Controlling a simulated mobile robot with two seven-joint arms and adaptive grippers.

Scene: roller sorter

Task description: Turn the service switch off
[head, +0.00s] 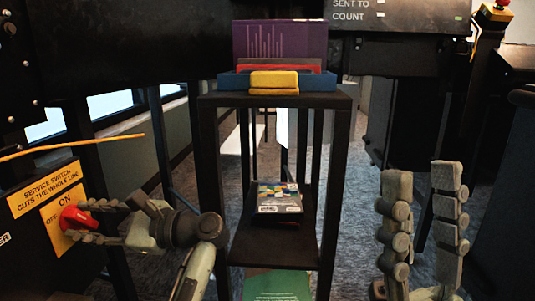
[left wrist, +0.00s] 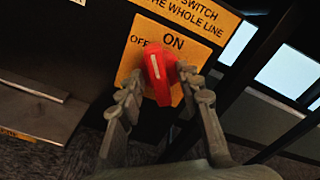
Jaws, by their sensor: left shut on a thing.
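The service switch is a red knob (head: 73,217) on a yellow plate marked ON at the top and OFF to the left, at the left of the head view. It also shows in the left wrist view (left wrist: 159,82). Its white mark points between OFF and ON in the wrist view. My left gripper (head: 79,220) is shut on the knob, with one finger on each side, as the left wrist view shows (left wrist: 159,74). My right gripper (head: 422,172) is open and empty at the lower right, pointing up, far from the switch.
A dark shelf stand (head: 215,101) is in the middle, with a blue tray (head: 233,83), yellow item (head: 274,82) and purple box (head: 280,38) on top. A boxed item (head: 278,198) lies on its lower shelf. An orange cable (head: 90,142) runs above the switch panel.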

